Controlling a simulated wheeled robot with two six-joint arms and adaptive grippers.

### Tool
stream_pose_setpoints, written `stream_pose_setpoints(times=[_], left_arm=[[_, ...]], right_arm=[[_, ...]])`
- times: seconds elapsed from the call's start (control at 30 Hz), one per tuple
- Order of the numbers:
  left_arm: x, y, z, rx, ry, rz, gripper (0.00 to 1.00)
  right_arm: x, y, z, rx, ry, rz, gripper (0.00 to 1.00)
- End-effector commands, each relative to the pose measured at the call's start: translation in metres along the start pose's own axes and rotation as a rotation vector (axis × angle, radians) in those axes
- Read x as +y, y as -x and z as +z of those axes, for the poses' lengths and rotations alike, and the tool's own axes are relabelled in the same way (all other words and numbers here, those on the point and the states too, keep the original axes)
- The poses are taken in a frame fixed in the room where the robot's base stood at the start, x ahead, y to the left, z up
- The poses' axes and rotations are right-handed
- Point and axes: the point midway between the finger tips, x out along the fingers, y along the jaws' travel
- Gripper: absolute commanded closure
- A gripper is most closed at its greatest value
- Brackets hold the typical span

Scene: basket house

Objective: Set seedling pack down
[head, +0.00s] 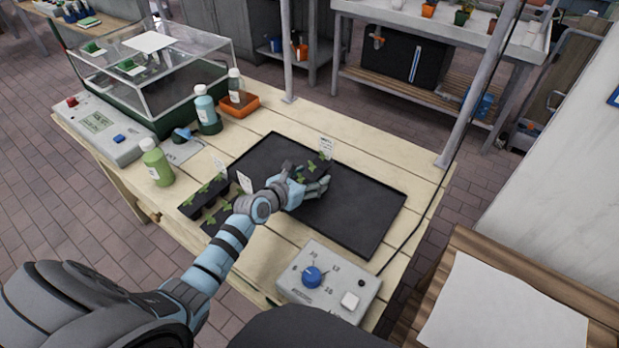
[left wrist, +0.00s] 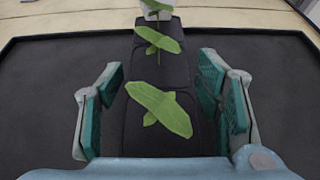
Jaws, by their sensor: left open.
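A dark seedling pack (head: 321,161) with green leaves and a white label is on the black mat (head: 370,195), near its middle. My left gripper (head: 309,181) is at the pack and partly hides it in the head view. In the left wrist view the pack (left wrist: 155,75) lies between the two open fingers of the gripper (left wrist: 165,100), with a gap showing on each side. The pack appears to rest on the mat, though its underside is hidden. My right gripper is not in view.
More seedling packs (head: 203,193) with labels stand at the mat's left edge. A control box (head: 327,284) with a blue knob sits at the front. Bottles (head: 157,163), an orange tray (head: 246,105) and a clear-walled case (head: 150,75) stand at the back left. The mat's right part is bare.

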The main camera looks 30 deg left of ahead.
Motion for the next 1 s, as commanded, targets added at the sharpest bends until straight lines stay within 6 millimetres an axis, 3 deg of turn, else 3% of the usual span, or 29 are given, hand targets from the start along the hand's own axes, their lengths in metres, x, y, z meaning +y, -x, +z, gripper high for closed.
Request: stream_pose_setpoints(times=[0.13,0.23,0.5,0.7,1.0], left_arm=[[0.000,0.003,0.005,-0.001,-0.001,0.000,0.40],[0.001,0.017,0.006,0.002,-0.002,0.001,0.40],[0.000,0.084,0.009,0.003,-0.003,0.000,0.40],[0.000,0.116,0.006,0.002,-0.002,0.000,0.40],[0.000,0.122,0.004,-0.001,0.000,0.000,0.40]], right_arm=[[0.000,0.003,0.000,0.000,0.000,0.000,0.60],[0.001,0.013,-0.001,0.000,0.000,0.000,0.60],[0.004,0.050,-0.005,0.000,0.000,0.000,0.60],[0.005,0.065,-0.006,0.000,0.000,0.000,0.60],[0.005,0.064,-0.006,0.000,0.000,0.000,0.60]])
